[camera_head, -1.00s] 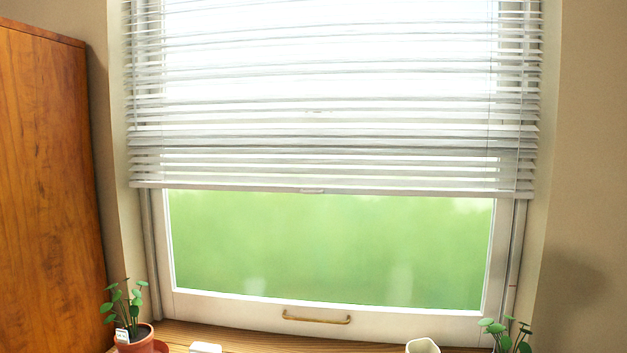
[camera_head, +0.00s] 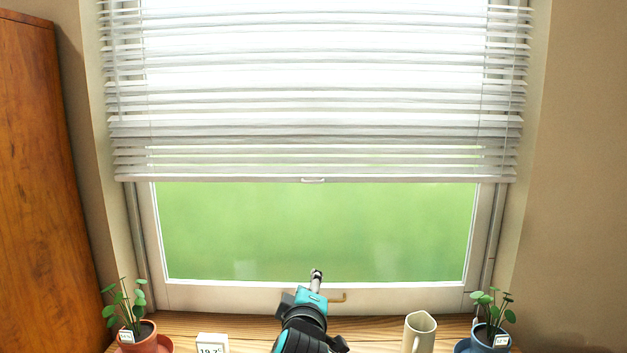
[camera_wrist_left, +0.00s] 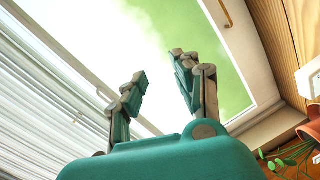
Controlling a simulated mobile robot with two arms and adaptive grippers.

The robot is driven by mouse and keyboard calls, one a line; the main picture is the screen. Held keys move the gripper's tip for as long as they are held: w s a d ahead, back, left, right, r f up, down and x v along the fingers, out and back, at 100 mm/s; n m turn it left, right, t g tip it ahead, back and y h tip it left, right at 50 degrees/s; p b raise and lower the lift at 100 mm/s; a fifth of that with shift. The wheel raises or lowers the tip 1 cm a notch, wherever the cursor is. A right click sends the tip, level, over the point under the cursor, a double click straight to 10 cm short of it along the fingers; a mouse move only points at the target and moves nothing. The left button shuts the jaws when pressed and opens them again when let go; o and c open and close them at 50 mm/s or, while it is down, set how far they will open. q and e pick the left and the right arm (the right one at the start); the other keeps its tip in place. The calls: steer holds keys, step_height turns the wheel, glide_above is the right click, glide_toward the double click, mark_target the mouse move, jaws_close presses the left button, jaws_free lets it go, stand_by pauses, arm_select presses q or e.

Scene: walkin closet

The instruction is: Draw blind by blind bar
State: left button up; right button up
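The white slatted blind (camera_head: 300,100) hangs over the upper part of the window, partly lowered. Its bottom bar (camera_head: 220,179) runs level across the glass, with a small white pull handle (camera_head: 313,180) at its middle. My left gripper (camera_head: 316,274) is in front of the lower glass, below the bar and apart from it. In the left wrist view the two fingers of my left gripper (camera_wrist_left: 158,68) stand apart with nothing between them. The blind's slats (camera_wrist_left: 55,110) fill the left of that view. My right gripper is not seen.
The window sill (camera_head: 255,325) holds two potted plants, a red pot (camera_head: 140,341) left and a blue pot (camera_head: 490,338) right. A small white display (camera_head: 212,343) and a cream pitcher (camera_head: 419,333) stand between them. A wooden cabinet (camera_head: 35,180) is at left.

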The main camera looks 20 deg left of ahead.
arm_select(q)
step_height(320, 180, up, 15)
steer(key=n+t+y, duration=0.2)
steer(key=n+t, duration=0.1)
steer(key=n, duration=0.2)
steer(key=p, duration=0.7)
glide_toward(312, 181)
steer(key=x, duration=1)
steer(key=shift+w+a+f, duration=0.1)
steer(key=shift+w+f, duration=0.05)
steer(key=shift+c, duration=0.4)
steer(key=c, duration=0.4)
jaws_close()
